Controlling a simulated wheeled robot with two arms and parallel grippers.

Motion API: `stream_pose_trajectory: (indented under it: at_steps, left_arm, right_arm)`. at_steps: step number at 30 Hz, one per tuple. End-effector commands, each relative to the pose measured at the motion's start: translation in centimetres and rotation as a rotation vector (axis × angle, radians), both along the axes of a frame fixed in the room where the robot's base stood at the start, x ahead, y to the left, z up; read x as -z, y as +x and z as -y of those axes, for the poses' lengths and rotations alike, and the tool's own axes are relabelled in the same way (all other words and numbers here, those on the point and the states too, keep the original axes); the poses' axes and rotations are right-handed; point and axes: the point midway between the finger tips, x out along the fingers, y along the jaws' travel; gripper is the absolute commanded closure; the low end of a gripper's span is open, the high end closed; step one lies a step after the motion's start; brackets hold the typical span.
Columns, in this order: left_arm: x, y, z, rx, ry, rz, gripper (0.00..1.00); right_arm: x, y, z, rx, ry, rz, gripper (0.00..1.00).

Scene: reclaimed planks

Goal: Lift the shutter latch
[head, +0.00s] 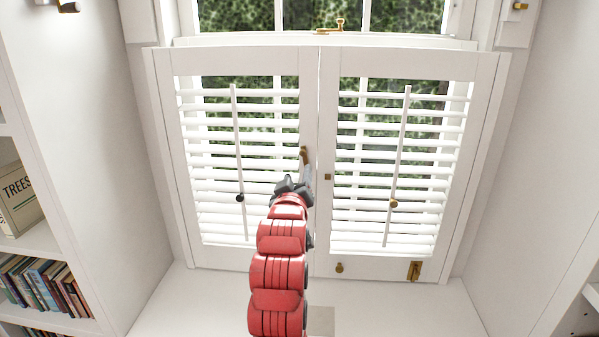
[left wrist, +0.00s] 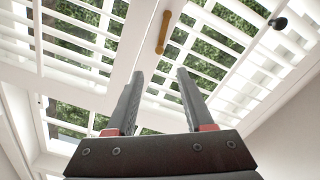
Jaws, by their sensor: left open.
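A pair of white louvred shutters stands closed in the window; the left panel (head: 310,110) and right panel (head: 327,110) meet at the centre. A small brass latch bar (head: 304,154) is on the inner stile of the left panel, roughly upright. A small brass square piece (head: 327,177) is on the right panel's stile. My left gripper (head: 304,178) is just below the latch in the head view, partly covering the stile. In the left wrist view the latch (left wrist: 163,32) lies beyond the open, empty fingers (left wrist: 160,85), apart from them. My right gripper is not in view.
White tilt rods (head: 238,130) (head: 404,130) run down both louvre sets, one with a dark knob (head: 240,198). Brass fittings are at the right panel's bottom (head: 414,270) and the window above (head: 330,28). Bookshelves (head: 35,240) flank the left; the sill is mostly clear.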

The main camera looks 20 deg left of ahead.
Motion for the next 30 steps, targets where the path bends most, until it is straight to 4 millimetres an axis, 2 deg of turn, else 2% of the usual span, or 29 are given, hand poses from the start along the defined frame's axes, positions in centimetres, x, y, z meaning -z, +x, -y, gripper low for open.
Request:
stream_pose_trajectory:
  at_steps: [3, 10, 17, 30]
  left_arm:
    - [0.2, -2.1, 0.6, 0.001, 0.0, 0.003, 0.47]
    - [0.1, -4.6, 1.1, 0.0, 0.0, 0.001, 0.47]
    - [0.1, -5.0, 1.2, 0.0, 0.0, -0.002, 0.47]
    - [0.1, -4.6, 1.3, 0.0, 0.033, 0.024, 0.47]
  right_arm:
    - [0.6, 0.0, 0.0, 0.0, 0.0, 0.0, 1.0]
    - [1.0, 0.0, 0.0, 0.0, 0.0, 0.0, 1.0]
    - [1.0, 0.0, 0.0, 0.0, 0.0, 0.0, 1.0]
    - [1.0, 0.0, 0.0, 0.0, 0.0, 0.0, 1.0]
